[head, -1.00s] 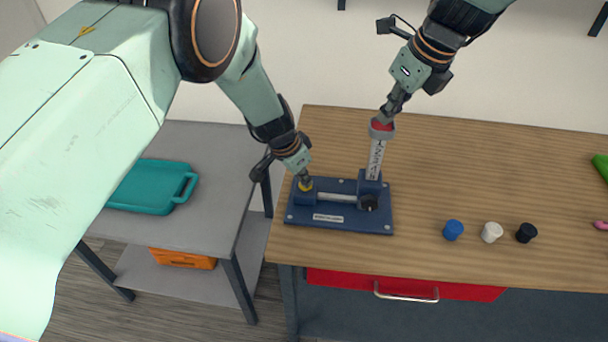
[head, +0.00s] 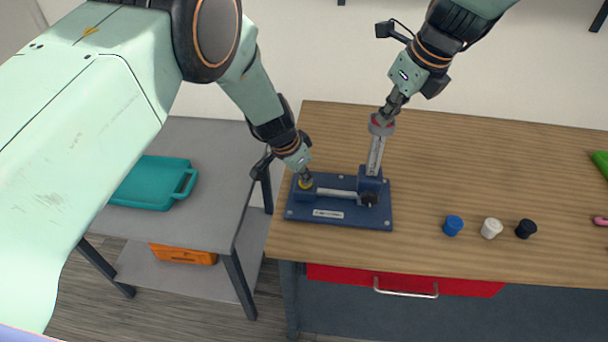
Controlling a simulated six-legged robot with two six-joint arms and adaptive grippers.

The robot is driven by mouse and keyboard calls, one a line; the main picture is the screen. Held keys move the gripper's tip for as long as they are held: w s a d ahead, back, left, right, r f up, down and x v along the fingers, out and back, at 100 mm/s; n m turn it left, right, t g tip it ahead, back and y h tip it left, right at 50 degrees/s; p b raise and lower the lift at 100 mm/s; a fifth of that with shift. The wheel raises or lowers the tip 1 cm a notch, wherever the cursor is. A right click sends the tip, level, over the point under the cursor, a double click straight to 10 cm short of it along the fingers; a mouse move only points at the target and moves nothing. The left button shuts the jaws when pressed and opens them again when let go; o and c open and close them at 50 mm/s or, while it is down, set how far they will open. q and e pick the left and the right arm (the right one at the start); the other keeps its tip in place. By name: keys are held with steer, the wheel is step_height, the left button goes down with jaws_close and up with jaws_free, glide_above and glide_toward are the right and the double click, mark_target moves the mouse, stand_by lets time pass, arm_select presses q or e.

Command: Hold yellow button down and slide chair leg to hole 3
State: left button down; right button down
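A blue base plate (head: 340,219) lies on the wooden table near its left end. The yellow button (head: 305,186) is on its left block, and my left gripper (head: 305,175) comes down on it from above. The chair leg (head: 376,155) is a pale upright tube rising from the blue socket block (head: 370,182), with a red and grey top end (head: 381,125). My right gripper (head: 384,114) is at that top end and appears closed on it. The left fingers are too small to judge. I cannot read any hole numbers.
Blue, white and black caps (head: 453,225) (head: 492,228) (head: 526,229) stand in a row right of the plate. A green item (head: 601,163) and a pink item (head: 601,221) are at the right edge. A teal tray (head: 150,184) lies on a grey side table. The table's back middle is clear.

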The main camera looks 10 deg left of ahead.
arm_select(q)
steer(key=shift+s+f, duration=0.1)
arm_select(e)
steer(key=shift+f, duration=3.1)
steer(key=shift+r, duration=2.55)
